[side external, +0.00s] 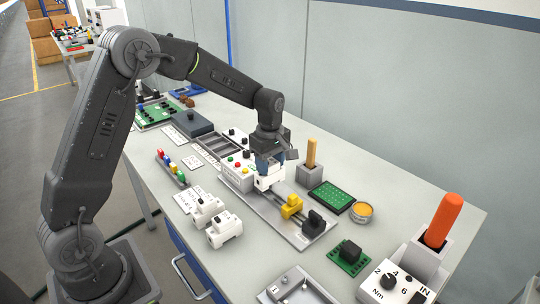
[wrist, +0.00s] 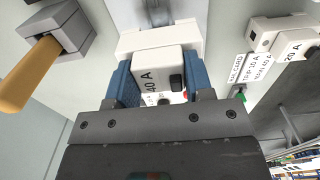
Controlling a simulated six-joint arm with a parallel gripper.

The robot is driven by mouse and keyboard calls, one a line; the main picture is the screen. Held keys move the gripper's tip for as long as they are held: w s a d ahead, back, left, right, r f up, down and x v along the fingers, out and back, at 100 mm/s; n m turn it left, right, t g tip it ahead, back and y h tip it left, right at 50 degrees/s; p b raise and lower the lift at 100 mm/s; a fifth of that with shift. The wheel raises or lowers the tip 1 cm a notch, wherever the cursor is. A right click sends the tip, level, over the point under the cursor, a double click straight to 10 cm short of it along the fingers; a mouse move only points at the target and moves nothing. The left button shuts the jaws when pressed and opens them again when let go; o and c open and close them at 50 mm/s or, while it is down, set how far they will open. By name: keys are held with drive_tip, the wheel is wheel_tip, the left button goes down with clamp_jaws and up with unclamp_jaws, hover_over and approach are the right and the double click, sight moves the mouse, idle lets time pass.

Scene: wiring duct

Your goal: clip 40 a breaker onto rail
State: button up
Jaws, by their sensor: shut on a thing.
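The white breaker marked 40 A (wrist: 155,65) is between the blue fingers of my gripper (wrist: 152,82) in the wrist view. In the side view my gripper (side external: 269,160) is shut on it from above, and the breaker (side external: 270,181) is at the rail (side external: 278,197), beside the white button box. I cannot tell whether it is seated on the rail or just above it. A yellow block (side external: 291,207) and a black block (side external: 314,222) sit further along the rail. The breaker's lower edge against the rail is not clear.
Two white breakers (side external: 224,230) lie on the table at front left; one marked 20 A (wrist: 290,45) shows in the wrist view. A button box (side external: 238,174) is left of the rail.

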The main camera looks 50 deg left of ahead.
sight(270, 177)
drive_tip(key=shift+f, duration=1.25)
drive_tip(key=shift+f, duration=1.2)
idle(0.5)
drive_tip(key=o, duration=1)
drive_tip(key=shift+o, duration=0.2)
wheel_tip(270, 177, up, 13)
drive_tip(key=shift+r, duration=0.45)
